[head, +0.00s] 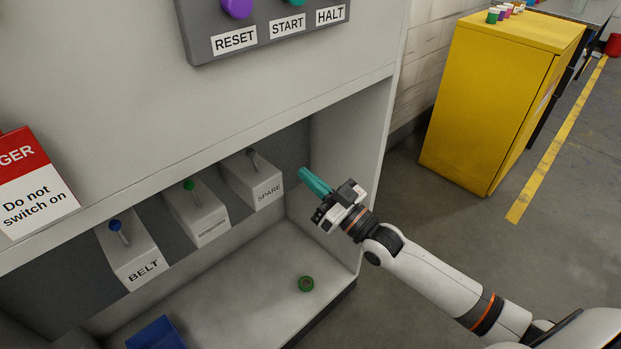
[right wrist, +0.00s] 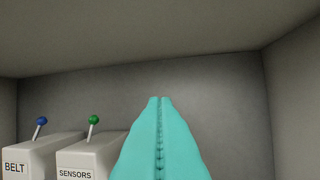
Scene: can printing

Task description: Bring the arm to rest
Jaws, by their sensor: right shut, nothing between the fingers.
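My right gripper (head: 304,173) is at the open front of the machine's recess, to the right of the SPARE switch box (head: 260,191) in the head view. Its teal fingers are shut with nothing between them, and they fill the lower middle of the right wrist view (right wrist: 160,100). The fingers look apart from the SPARE lever (head: 252,155). My right arm reaches in from the lower right. My left gripper is not in view.
The BELT box (head: 143,270) has a blue lever, and the SENSORS box (right wrist: 88,160) a green one. A yellow cabinet (head: 480,110) stands right; floor between is clear.

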